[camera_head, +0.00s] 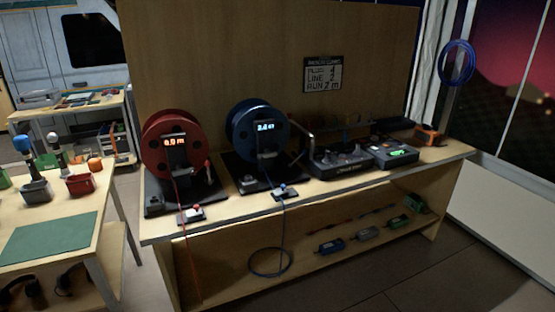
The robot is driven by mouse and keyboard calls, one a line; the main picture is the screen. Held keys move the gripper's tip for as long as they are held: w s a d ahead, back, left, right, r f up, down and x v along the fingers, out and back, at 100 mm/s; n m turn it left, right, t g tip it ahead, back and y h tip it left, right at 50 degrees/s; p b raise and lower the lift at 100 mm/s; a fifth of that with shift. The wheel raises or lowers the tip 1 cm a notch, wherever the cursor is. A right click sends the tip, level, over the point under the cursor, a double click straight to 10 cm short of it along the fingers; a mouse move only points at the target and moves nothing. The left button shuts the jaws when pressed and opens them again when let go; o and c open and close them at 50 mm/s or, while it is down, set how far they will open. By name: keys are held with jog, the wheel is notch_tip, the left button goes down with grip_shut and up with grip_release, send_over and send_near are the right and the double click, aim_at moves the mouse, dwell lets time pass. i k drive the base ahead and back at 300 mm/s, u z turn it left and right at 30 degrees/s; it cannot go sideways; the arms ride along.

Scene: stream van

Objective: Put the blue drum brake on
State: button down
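The blue drum (243,118) stands upright on a dark base (237,178) on the wooden bench. A small lit display (266,127) on its front reads about 2 m, with blurred digits. A pale bent lever (302,147) rises at its right side. A small light box with a blue knob (284,192) sits in front, at the bench edge. A blue cable runs down past it to a loop (270,262) below. I cannot tell for sure which part is the brake, or whether it is on. My gripper is not in view.
A red drum (160,142) stands to the left, its display reading about 0.5 m. Dark equipment boxes (340,163) stand to the right on the bench (330,192). A sign (322,75) hangs behind. A table with a green mat (48,237) is at left. Floor at front right is clear.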

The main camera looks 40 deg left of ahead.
aim_at(304, 151)
jog(key=u, duration=0.55)
jog(key=i, duration=0.6)
jog(key=u, duration=0.85)
jog(key=i, duration=0.8)
jog(key=u, duration=4.65)
jog(key=i, duration=0.1)
jog(key=z, duration=2.55)
jog(key=k, duration=0.5)
jog(key=u, duration=0.15)
